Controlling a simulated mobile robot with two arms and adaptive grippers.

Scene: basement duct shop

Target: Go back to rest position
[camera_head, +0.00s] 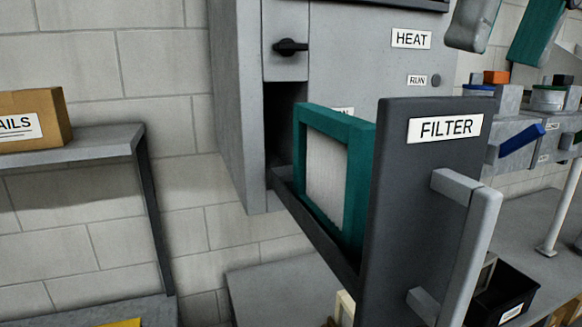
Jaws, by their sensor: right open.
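My right gripper (503,45) appears at the top right edge, its upper part cut off. Its two fingers, one grey and one with a teal face, hang apart with nothing between them. My left gripper is not in view.
The dark FILTER drawer (428,190), with its light grey handle (470,240), stands pulled out and holds a teal-framed filter (330,165). A cardboard box (35,118) sits on a left shelf (80,142).

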